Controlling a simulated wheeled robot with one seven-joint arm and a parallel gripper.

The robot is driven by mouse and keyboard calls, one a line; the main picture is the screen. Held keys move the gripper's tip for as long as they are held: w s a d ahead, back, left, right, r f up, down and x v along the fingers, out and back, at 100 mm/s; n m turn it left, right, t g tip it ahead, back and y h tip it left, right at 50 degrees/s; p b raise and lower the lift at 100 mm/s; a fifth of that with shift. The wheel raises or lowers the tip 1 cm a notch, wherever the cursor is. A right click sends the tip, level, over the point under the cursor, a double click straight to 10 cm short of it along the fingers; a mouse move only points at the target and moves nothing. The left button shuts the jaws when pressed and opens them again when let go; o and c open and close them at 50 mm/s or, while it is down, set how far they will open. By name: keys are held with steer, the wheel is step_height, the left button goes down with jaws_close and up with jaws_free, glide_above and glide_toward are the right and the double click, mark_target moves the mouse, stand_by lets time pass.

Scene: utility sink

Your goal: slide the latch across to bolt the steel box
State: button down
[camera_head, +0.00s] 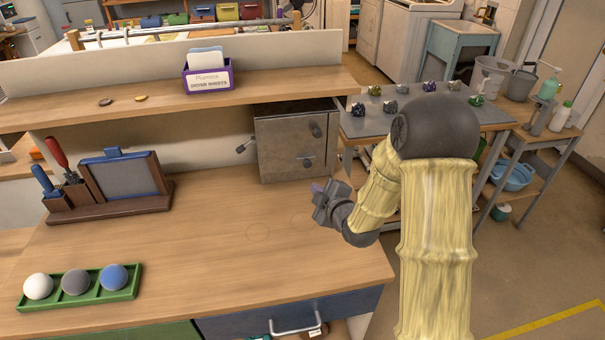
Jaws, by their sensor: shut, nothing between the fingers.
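The steel box (282,142) is a grey metal cabinet at the back right of the wooden worktop, under the raised shelf. Its front door looks closed. Dark fittings (316,130) show on the front near its right edge, one above the other. A small metal lever (244,146) sticks out from its left side. I cannot tell from here which fitting is the latch or whether it is bolted. My gripper (318,190) is shut and empty, just in front of and below the box's right side. It appears apart from the box; its fingertips are small and partly hidden.
A tool holder with a framed panel (128,178) stands at the left. A green tray (125,296) with three balls lies at front left. A purple card holder (207,78) sits on the shelf. A side table (400,115) with rocks stands right. The middle worktop is clear.

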mark_target(307, 162)
steer(key=a+n+t+y, duration=0.1)
steer(key=w+a+n+t+y+b, duration=0.1)
steer(key=f+n+t+y+b, duration=0.1)
steer(key=n, duration=0.1)
steer(key=shift+w+a+y, duration=0.3)
steer(key=shift+a, duration=0.1)
steer(key=shift+w, duration=0.15)
steer(key=w+p, duration=0.1)
steer(key=w, duration=0.2)
steer(key=w+a+p, duration=0.1)
steer(key=w, duration=0.2)
steer(key=w+p, duration=0.1)
steer(key=w, duration=0.2)
steer(key=shift+a, duration=0.25)
steer(key=shift+d+f, duration=0.15)
steer(key=shift+d, duration=0.15)
steer(key=shift+w, duration=0.1)
